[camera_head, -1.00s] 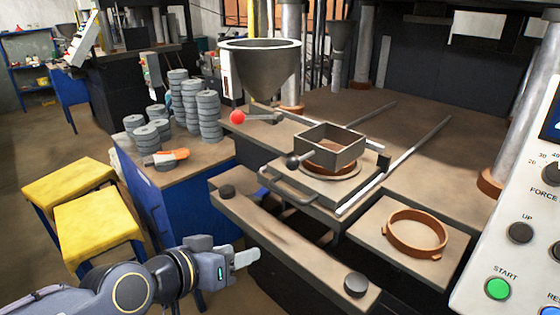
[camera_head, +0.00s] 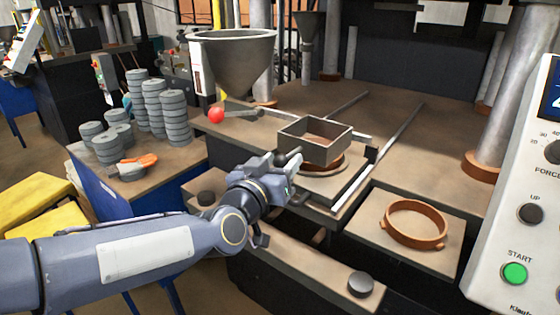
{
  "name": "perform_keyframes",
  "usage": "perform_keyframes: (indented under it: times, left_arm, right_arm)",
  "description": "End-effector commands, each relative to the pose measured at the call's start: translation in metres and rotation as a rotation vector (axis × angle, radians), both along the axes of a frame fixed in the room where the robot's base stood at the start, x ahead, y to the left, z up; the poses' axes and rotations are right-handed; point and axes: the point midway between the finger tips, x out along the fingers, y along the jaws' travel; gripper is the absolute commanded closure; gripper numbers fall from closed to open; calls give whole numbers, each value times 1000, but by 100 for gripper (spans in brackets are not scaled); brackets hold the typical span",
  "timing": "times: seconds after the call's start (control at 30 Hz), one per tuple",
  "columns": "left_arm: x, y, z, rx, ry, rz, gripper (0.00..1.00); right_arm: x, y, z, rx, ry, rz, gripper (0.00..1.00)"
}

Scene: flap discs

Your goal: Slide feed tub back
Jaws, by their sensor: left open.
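The feed tub (camera_head: 316,140) is an open square metal frame. It sits over a round orange-brown ring (camera_head: 322,166) on the sliding plate at the press. My left gripper (camera_head: 291,164) is open at the tub's near-left side, where the tub's handle sticks out. The fingers are at or around the handle; I cannot tell whether they touch it. The dark knob is mostly hidden by the gripper. My right gripper is not in view.
A funnel hopper (camera_head: 236,62) stands behind left, with a red-knobbed lever (camera_head: 216,115) below it. Two light rails (camera_head: 383,150) run back over the clear press table. Stacked grey discs (camera_head: 175,118) stand left. An orange-brown ring (camera_head: 415,222) lies right, near the control panel (camera_head: 519,225).

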Motion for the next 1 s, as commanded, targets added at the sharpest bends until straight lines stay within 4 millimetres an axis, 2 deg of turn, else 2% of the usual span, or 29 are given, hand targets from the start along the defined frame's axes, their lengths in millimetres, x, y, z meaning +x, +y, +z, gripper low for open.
perform_keyframes:
  times: [0.33,0.7,1.0]
  left_arm:
    - [5,-2,0,-1,0,0,52]
    - [5,-2,0,0,1,0,100]
    - [9,-4,-1,0,1,1,100]
  right_arm:
    - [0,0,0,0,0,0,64]
    - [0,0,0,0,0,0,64]
    - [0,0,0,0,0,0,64]
